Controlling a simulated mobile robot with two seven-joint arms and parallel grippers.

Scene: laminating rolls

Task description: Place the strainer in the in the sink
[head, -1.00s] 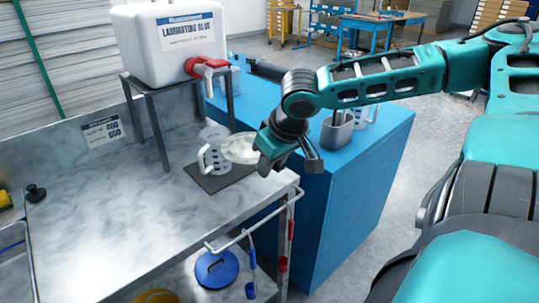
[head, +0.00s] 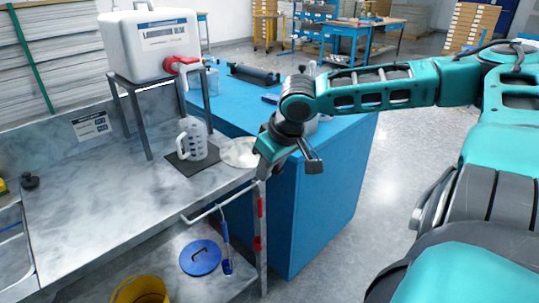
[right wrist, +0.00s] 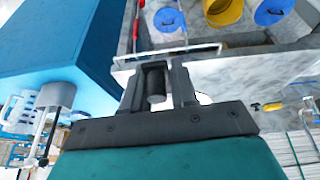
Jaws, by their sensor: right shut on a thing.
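The strainer (head: 238,153) is a pale round dish at the front right corner of the metal counter in the head view. My right gripper (head: 263,158) is shut on its right edge. I cannot tell whether the strainer touches the counter or hangs just above it. In the right wrist view, the fingers (right wrist: 157,98) close around a short grey piece, and a white edge of the strainer (right wrist: 204,99) shows beside them. The sink (head: 14,248) is cut off at the far left of the head view. My left gripper is not in view.
A measuring jug (head: 193,140) stands on a dark mat (head: 184,167) left of the strainer. A white container (head: 150,45) with a red tap sits on a metal stand behind. A blue bench (head: 325,190) lies right. The counter (head: 110,205) between mat and sink is mostly clear.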

